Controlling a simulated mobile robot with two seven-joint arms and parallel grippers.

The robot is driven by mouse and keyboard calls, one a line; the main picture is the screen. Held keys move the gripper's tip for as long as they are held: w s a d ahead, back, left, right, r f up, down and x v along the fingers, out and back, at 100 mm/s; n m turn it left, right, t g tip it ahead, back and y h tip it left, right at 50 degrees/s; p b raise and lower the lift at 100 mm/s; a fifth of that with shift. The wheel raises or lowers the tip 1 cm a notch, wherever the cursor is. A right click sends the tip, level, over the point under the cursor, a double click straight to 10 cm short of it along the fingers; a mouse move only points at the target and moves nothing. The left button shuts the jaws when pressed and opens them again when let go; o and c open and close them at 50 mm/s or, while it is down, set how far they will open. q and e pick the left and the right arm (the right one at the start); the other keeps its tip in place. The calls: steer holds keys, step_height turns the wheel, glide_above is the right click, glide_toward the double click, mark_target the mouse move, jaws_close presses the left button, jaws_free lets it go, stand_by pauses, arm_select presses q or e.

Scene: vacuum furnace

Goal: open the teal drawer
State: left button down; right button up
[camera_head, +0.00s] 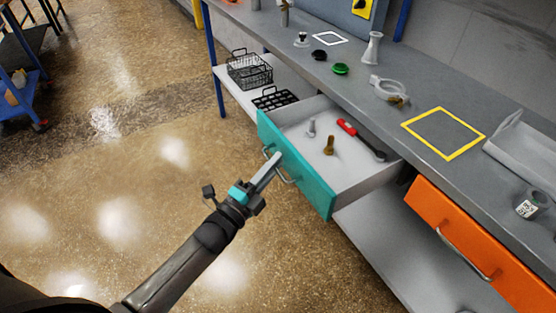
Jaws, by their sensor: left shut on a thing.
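The teal drawer (312,184) stands pulled out from under the grey workbench, so its light inside shows. A red-handled tool (352,131), a brass-coloured piece (329,145) and a small grey piece (311,127) lie in it. My left gripper (273,165) reaches in from the lower left and is shut on the drawer's metal handle (287,178) at the teal front. The fingers hide part of the handle. My right gripper is not in view.
An orange drawer (490,257) is closed to the right. The workbench (395,140) carries a white flask (372,48), green and black caps, coiled tubing and a yellow square outline. Black wire baskets (250,71) sit on the lower shelf. The floor left of the drawer is clear.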

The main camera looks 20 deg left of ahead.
arm_select(q)
steer(key=shift+s+a, duration=0.1)
steer(key=c, duration=1.2)
jaws_free()
steer(key=p+v, duration=0.2)
steer(key=v, duration=1.3)
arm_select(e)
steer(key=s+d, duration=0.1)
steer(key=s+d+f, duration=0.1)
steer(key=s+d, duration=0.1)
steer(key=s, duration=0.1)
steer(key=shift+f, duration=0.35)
arm_select(q)
steer(key=shift+s, duration=0.1)
